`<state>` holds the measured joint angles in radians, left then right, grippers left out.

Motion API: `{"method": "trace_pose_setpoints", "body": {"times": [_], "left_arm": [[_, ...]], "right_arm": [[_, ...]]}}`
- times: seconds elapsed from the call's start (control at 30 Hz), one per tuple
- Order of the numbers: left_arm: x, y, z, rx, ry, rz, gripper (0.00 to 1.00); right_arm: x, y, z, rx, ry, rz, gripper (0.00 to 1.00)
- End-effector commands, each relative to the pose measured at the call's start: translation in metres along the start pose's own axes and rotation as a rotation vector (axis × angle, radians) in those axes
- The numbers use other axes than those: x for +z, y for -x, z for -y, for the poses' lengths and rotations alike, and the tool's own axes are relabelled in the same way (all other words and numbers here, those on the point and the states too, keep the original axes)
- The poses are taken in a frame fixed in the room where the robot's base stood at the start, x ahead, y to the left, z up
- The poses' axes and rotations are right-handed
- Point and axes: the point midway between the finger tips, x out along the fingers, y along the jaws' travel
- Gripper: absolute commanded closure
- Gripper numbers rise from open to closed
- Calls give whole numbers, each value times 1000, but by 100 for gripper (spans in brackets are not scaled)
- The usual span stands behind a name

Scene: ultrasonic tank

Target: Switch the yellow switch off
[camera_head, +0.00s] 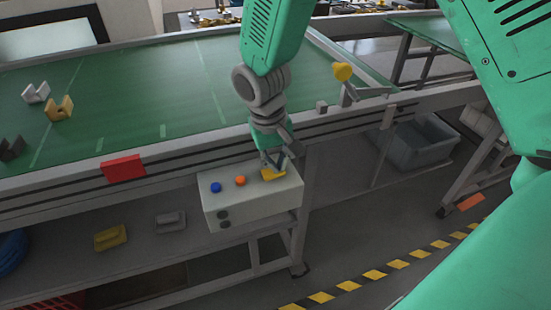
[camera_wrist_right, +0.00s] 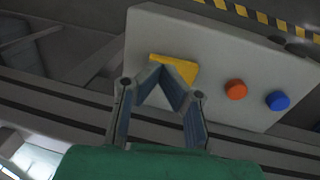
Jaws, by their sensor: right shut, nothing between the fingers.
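The yellow switch (camera_head: 273,174) is on the top face of a light grey control box (camera_head: 240,205), right of an orange button (camera_head: 240,180) and a blue button (camera_head: 216,187). My right gripper (camera_head: 272,165) reaches down to it, shut and empty, its fingers partly covering the switch. In the right wrist view, the yellow switch (camera_wrist_right: 186,70) shows behind the fingertips (camera_wrist_right: 160,72), which appear at or very near it; contact cannot be told. Whether the switch is on or off cannot be told. My left gripper is not in view.
A green conveyor (camera_head: 130,95) runs behind the box, with a red plate (camera_head: 124,168) on its side rail. A yellow knob on a bracket (camera_head: 342,72) stands on the rail. A lower shelf (camera_head: 140,255) holds a yellow part (camera_head: 110,238) and a grey part (camera_head: 170,222). A grey bin (camera_head: 420,145) is at right.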

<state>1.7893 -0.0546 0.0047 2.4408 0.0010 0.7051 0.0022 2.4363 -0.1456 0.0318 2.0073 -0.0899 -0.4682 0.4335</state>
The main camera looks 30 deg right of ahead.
Motion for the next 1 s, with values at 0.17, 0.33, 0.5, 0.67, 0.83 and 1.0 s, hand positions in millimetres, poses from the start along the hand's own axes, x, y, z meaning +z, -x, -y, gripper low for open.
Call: {"method": "trace_pose_setpoints", "body": {"times": [0.17, 0.33, 0.5, 0.67, 0.83, 1.0], "left_arm": [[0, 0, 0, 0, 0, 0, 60], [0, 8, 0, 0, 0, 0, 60], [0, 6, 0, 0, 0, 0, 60], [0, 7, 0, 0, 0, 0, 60], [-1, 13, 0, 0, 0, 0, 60], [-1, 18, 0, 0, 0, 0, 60]], "right_arm": [[0, 0, 0, -2, -1, 0, 100], [0, -4, -2, -66, -4, 6, 100], [0, -6, -1, -61, 1, 3, 100], [0, -5, 0, -60, 1, 3, 100], [0, -1, 6, -60, 2, 3, 100], [0, 2, 13, -60, 2, 2, 100]]}}
